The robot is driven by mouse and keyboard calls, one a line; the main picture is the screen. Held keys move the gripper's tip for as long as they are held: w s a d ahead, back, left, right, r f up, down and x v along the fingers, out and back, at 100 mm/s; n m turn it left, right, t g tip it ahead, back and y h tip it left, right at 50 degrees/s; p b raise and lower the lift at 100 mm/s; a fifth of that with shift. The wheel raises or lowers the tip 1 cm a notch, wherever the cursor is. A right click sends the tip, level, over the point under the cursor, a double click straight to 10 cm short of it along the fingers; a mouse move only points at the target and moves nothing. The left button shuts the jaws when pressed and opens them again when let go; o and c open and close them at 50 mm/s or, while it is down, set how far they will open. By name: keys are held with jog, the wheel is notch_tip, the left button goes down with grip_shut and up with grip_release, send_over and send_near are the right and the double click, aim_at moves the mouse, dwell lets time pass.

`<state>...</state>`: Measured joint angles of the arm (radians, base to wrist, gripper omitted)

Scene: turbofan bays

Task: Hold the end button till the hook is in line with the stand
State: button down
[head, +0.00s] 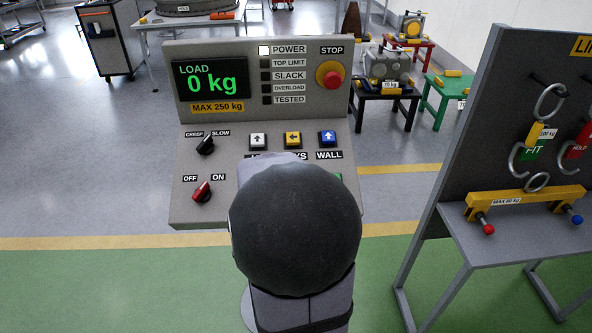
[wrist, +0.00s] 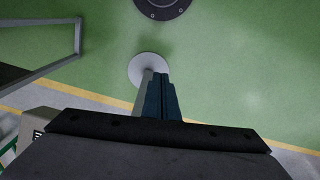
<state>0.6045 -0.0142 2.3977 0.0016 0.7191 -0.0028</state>
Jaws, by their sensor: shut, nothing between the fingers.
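The control panel (head: 258,120) fills the middle of the head view. Its top row has a white arrow button (head: 258,141), a yellow one (head: 292,139) and a blue one (head: 328,138); the blue one is labelled WALL and the other labels are partly covered. I can read no END label. A green edge (head: 337,178) shows below, beside my arm, which hides the panel's lower right. No hoist hook is visible, so its line with a stand cannot be told. My gripper (wrist: 160,82) is shut and empty in the wrist view; my arm hides it in the head view.
The display reads 0 kg and the POWER lamp is lit. A red stop button (head: 332,79) is at the upper right. Black (head: 386,97), green (head: 437,112) and red (head: 408,42) stands are behind. A hook rack (head: 480,130) stands right.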

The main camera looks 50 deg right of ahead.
jog(key=w+d+r+m+t+h+p, duration=0.1)
jog(key=w+d+r+m, duration=0.15)
jog(key=d+r, duration=0.4)
jog(key=w+d+r+m+t+h, duration=0.15)
jog(key=d+r+m, duration=0.25)
jog(key=d, duration=0.6)
jog(key=w+d+r+m, duration=0.3)
jog(key=r+m, duration=0.5)
jog(key=m, duration=0.5)
jog(key=shift+w+h, duration=0.35)
jog(key=shift+w, duration=0.25)
jog(key=shift+d+r+m+t, duration=0.1)
jog(key=shift+m+t, duration=0.15)
jog(key=p+x, duration=0.4)
jog(key=x, duration=1)
